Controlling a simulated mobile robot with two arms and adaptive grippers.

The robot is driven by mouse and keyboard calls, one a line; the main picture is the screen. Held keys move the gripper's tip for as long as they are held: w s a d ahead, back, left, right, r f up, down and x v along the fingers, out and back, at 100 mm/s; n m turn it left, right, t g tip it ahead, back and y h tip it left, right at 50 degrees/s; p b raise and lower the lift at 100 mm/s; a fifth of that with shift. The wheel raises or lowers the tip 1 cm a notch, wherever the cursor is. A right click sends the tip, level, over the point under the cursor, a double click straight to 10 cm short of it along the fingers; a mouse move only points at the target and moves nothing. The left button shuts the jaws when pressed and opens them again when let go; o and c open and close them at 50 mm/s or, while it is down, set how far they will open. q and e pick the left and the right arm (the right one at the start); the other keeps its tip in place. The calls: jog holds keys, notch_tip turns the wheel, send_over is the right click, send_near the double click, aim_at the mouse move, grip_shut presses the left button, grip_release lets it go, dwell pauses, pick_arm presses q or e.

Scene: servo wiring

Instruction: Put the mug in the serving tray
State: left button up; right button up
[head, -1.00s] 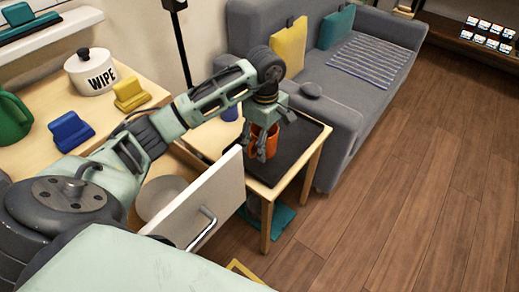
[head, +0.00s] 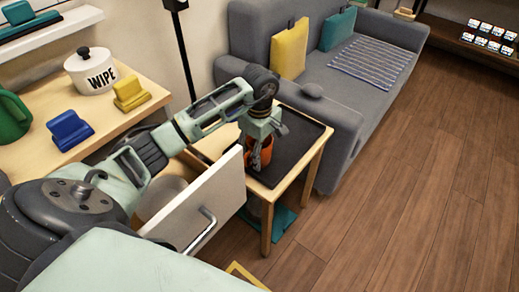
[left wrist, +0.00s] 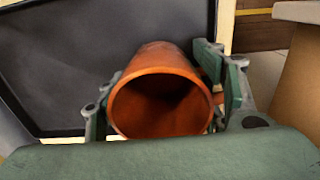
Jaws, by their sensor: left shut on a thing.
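The orange mug (head: 266,151) is held by my left gripper (head: 258,158) at the left edge of the dark serving tray (head: 300,131). In the left wrist view the mug (left wrist: 163,97) has its open mouth toward the camera, with the fingers of my left gripper (left wrist: 165,105) on either side. My left gripper is shut on the mug. The tray (left wrist: 60,65) lies behind and left of it there, its rim passing close to the mug. I cannot tell whether the mug touches the tray. My right gripper is out of view.
The tray lies on a small wooden table (head: 317,160). An open white drawer front (head: 205,200) stands close to its left. A grey sofa (head: 345,125) borders its far side. Floor on the right is clear.

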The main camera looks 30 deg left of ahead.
pick_arm(q)
jog(key=o, duration=1.4)
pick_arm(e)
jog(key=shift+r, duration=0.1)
pick_arm(q)
jog(key=shift+r, duration=0.15)
notch_tip(320, 180, up, 12)
jog(key=p, duration=0.2)
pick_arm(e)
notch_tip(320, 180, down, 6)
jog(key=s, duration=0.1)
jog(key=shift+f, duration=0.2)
